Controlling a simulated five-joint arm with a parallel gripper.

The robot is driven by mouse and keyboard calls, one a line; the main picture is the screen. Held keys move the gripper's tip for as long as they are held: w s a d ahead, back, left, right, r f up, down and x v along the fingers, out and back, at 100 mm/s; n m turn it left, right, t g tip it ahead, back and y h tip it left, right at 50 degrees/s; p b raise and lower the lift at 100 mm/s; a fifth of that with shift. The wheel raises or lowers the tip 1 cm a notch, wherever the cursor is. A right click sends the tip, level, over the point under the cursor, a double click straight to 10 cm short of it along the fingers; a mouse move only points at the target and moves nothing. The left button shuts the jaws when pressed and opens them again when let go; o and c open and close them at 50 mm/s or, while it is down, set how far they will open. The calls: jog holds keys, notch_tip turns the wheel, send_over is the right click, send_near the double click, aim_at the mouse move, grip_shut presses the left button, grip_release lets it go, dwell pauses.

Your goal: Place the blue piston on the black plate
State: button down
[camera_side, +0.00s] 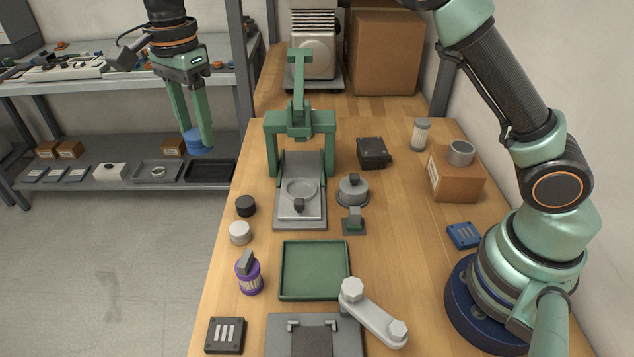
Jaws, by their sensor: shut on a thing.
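The blue piston (197,138) is a short blue cylinder held between the two green fingers of my gripper (195,149). My gripper hangs at the upper left, pointing down, with its fingers shut on the piston. The fingers hide part of its sides. The black plate (226,172) is a flat black tray on the lower shelf, at its right end. The piston appears above the plate's left part in the picture, apart from the plate's bare surface. How high it is above the shelf I cannot tell.
On the lower shelf (110,200), a grey tray (146,177), a white block and several blue plates lie left of the black plate. Cardboard boxes (70,149) stand behind. A metal post (239,60) and the wooden bench (222,265) with a green press (300,122) stand to the right.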

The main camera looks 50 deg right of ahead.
jog(key=s+a, duration=0.9)
jog(key=s, duration=0.1)
send_over(224, 333)
notch_tip(224, 333, down, 20)
jog(key=shift+r, duration=0.25)
jog(key=shift+f, duration=0.15)
jog(key=shift+c, duration=1.6)
grip_release()
